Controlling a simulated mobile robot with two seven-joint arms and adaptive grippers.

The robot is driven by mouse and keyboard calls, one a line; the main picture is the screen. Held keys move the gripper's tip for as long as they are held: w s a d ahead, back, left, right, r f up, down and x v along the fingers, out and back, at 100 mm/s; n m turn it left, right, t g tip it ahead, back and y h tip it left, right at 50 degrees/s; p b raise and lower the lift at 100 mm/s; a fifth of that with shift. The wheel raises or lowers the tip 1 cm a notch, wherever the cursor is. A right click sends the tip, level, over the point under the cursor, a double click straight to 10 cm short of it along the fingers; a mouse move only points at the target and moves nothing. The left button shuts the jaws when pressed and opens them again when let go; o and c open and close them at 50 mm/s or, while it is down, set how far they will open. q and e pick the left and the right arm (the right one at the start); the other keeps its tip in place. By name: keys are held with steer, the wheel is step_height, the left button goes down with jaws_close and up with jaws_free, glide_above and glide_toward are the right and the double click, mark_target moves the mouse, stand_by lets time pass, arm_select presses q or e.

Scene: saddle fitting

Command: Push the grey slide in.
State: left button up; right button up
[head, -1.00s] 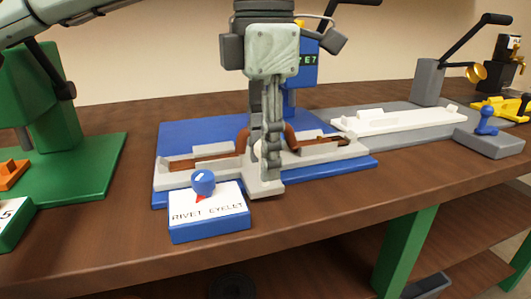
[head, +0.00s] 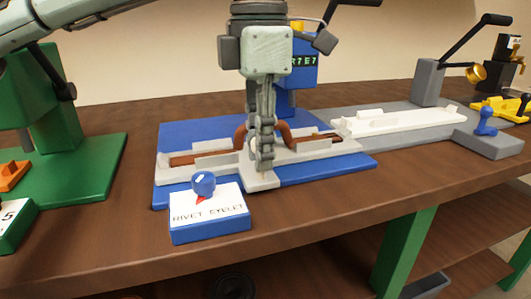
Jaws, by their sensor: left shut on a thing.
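The light grey slide (head: 215,170) lies on the blue base plate (head: 185,132) of the blue press (head: 301,72). A brown strap (head: 285,133) lies along it and bends up in the middle. The slide's front tongue (head: 263,182) points toward the table's front edge. My left gripper (head: 263,164) points down over this tongue with its fingers together, shut on the slide's handle part, which the fingers mostly hide. The gripper also hides the middle of the strap and part of the press. My right gripper is not in view.
A blue box with a round knob (head: 204,184) and a "RIVET EYELET" label stands just in front of the slide. A green press base (head: 85,165) is at left. A grey station with a white slide (head: 400,121) is at right. The table's front right is bare.

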mark_target(247, 127)
arm_select(q)
steer(key=shift+w, duration=0.1)
steer(key=shift+w+a+p, duration=0.25)
steer(key=shift+w+p, duration=0.1)
steer(key=shift+w, duration=0.45)
steer(key=shift+w+a+p, duration=0.3)
steer(key=shift+w, duration=0.5)
steer(key=shift+w+a+p, duration=0.25)
steer(key=shift+w+p, duration=0.1)
steer(key=shift+w, duration=0.45)
steer(key=shift+w+a+r+p, duration=0.1)
steer(key=shift+w+a+p, duration=0.15)
steer(key=shift+w, duration=0.6)
steer(key=shift+w+a+p, duration=0.25)
steer(key=shift+w+p, duration=0.25)
steer(key=shift+w, duration=0.15)
steer(key=shift+w+a+p, duration=0.2)
steer(key=shift+w+p, duration=0.25)
steer(key=shift+w, duration=0.15)
steer(key=shift+w+a, duration=0.1)
steer(key=shift+w, duration=0.25)
steer(key=shift+w+a+p, duration=0.15)
steer(key=shift+w+p, duration=0.3)
steer(key=shift+p, duration=0.1)
steer(key=shift+w+a, duration=0.15)
steer(key=shift+w, duration=0.1)
steer(key=shift+o, duration=0.3)
